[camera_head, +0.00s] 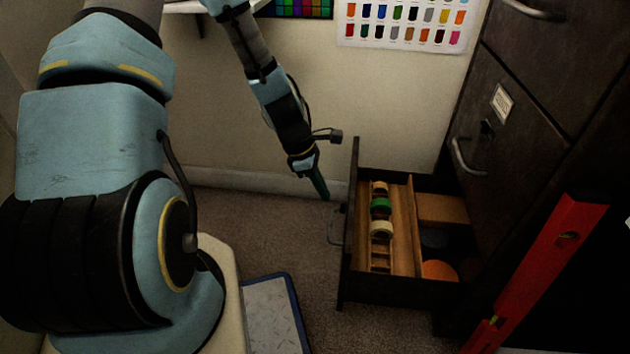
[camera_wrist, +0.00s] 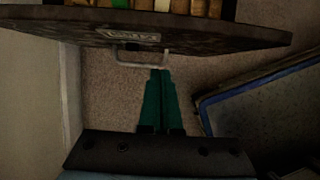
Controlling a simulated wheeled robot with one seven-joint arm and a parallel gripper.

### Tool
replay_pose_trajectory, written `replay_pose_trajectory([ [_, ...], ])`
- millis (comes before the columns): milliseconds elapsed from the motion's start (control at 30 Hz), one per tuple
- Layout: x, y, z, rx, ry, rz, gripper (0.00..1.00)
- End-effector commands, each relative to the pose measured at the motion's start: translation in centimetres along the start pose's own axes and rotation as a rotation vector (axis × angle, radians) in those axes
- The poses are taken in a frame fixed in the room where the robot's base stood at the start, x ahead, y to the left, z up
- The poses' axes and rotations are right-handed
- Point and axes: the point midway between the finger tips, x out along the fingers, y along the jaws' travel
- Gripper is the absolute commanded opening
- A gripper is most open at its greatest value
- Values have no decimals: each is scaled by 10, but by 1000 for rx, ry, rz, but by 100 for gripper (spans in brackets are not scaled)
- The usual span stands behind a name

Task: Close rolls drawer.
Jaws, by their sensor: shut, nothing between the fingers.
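The rolls drawer (camera_head: 347,270) is pulled out from the dark cabinet at the right of the head view. Several tape rolls, one of them green (camera_head: 380,207), sit in its wooden rack. Its wire handle (camera_head: 335,227) is on the front, facing left. In the wrist view the drawer front (camera_wrist: 200,36) spans the top, with the handle (camera_wrist: 140,62) below its label. My gripper (camera_head: 322,192) has green fingers. They are shut and empty, just outside the drawer front near the handle. In the wrist view the fingertips (camera_wrist: 160,73) are close to the handle's right end; I cannot tell whether they touch.
The dark cabinet (camera_head: 520,110) stands at the right with other drawers shut. A red level (camera_head: 545,265) leans in front of it. A blue-edged panel (camera_head: 272,310) lies on the carpet below my arm. Bare carpet (camera_head: 270,230) lies left of the drawer, beside the wall.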

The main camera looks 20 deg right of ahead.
Motion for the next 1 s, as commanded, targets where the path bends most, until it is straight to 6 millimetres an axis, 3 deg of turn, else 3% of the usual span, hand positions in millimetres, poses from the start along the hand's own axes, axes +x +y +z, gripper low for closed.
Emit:
replay_pose_trajectory([
  [233, 11, 0, 31, 2, 0, 1, 0],
  [767, 12, 1, 38, 1, 0, 1, 0],
  [1000, 18, 8, 60, 4, -1, -1, 0],
])
